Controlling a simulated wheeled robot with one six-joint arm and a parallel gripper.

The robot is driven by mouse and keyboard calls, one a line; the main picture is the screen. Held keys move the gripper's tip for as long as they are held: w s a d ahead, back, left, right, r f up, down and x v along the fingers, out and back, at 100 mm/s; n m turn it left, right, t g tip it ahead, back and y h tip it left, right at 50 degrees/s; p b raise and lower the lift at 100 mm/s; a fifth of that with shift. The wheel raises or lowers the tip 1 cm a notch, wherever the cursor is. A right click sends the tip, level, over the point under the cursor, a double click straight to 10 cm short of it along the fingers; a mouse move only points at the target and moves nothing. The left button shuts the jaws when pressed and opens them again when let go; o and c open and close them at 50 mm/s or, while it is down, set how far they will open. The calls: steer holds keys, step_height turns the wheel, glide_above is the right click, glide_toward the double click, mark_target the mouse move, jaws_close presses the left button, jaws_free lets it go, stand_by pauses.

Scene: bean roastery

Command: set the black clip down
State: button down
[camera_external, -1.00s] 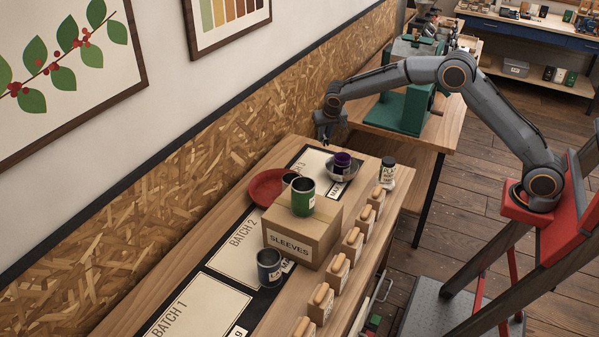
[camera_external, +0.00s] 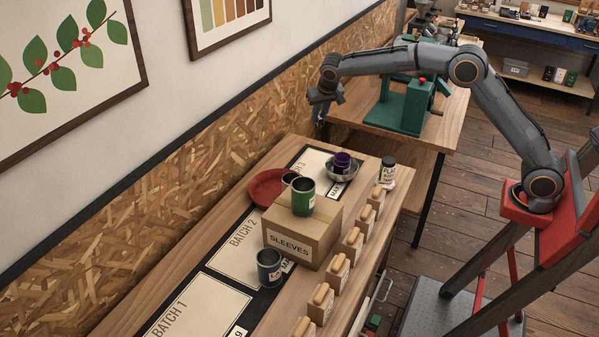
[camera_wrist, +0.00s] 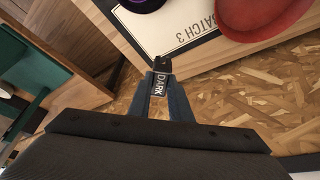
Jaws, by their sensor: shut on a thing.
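My gripper (camera_external: 320,112) is up near the chipboard wall, above the far end of the table. In the wrist view my gripper (camera_wrist: 159,88) is shut on the black clip (camera_wrist: 162,64), which carries a label reading DARK. The clip is held clear of the table; the mat marked BATCH 3 (camera_wrist: 190,36) lies beyond it. In the outside view the clip is too small to make out between the fingers.
A cardboard box marked SLEEVES (camera_external: 292,244) stands mid-table with a green tin (camera_external: 303,203) on top. A red dish (camera_external: 263,189), a metal bowl (camera_external: 342,175) with a purple tin, and a dark blue tin (camera_external: 269,268) stand around it. A green machine (camera_external: 398,108) stands behind.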

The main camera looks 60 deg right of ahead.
steer(key=s+a+n+t+y+b, duration=0.1)
steer(key=s+a+n, duration=0.15)
steer(key=a, duration=1.45)
steer(key=s+a+n+y+b, duration=0.1)
steer(key=a+n, duration=0.3)
steer(key=a, duration=1.3)
steer(key=s+a+n+y+b, duration=0.1)
steer(key=s+a+n, duration=0.1)
steer(key=s+a, duration=0.6)
steer(key=s+a+n+y+b, duration=0.15)
steer(key=s+a, duration=0.25)
steer(key=a, duration=0.9)
steer(key=s+a+n, duration=0.3)
steer(key=s+a, duration=0.3)
steer(key=a, duration=0.4)
steer(key=f, duration=0.5)
steer(key=f+p, duration=0.1)
steer(key=f, duration=1)
steer(key=shift+s+f, duration=0.25)
steer(key=shift+f, duration=0.15)
steer(key=shift+f+p, duration=0.8)
steer(key=shift+f, duration=1.3)
